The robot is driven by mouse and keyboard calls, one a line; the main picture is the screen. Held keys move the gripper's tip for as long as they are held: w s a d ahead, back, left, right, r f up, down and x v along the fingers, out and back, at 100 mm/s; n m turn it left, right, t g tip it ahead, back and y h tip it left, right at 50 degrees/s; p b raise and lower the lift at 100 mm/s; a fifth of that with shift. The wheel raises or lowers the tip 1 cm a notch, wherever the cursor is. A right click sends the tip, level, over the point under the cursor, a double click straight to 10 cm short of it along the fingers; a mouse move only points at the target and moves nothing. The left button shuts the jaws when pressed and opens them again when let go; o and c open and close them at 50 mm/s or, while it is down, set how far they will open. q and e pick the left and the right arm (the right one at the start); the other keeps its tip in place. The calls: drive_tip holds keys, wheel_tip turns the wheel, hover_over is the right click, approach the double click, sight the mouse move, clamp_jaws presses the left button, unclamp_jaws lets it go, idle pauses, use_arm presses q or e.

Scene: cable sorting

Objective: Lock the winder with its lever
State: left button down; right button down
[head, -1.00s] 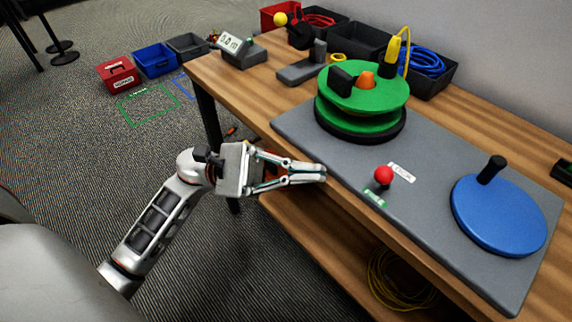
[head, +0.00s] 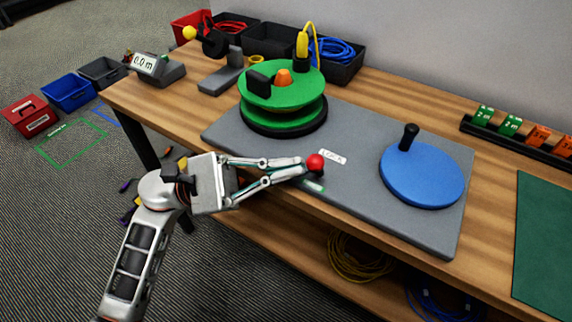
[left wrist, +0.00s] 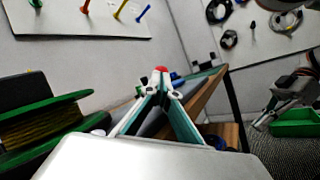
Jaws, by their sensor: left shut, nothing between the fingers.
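The winder stands on a grey base plate (head: 350,190) on the bench. It has a green spool (head: 270,97) at the left and a blue crank disc (head: 422,175) with a black handle at the right. The lever's red ball knob (head: 315,162) is near the plate's front edge, beside the "LOCK" label (head: 332,157). My left gripper (head: 303,167) is shut and empty, its fingertips at the knob's left side; contact is unclear. The knob also shows beyond the fingertips in the left wrist view (left wrist: 161,69). My right gripper (left wrist: 277,108) appears there at the right, its jaws unclear.
A yellow plug (head: 302,44) stands up at the spool. Black bins (head: 343,70) with cables line the back of the bench. A green mat (head: 545,235) lies at the right, below a rack of tags (head: 520,133). Coiled cables lie on the shelf below.

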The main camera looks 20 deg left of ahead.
use_arm(q)
drive_tip(key=shift+r, duration=0.25)
drive_tip(key=shift+w+n+y+p, duration=0.1)
drive_tip(key=shift+n+y+p, duration=0.2)
drive_tip(key=shift+n+p, duration=0.1)
drive_tip(key=shift+r+t, duration=0.1)
drive_tip(key=shift+t, duration=0.3)
use_arm(e)
drive_tip(key=shift+d, duration=0.25)
use_arm(q)
drive_tip(key=shift+w+n, duration=0.1)
drive_tip(key=shift+n, duration=0.2)
use_arm(e)
drive_tip(key=shift+d, duration=0.1)
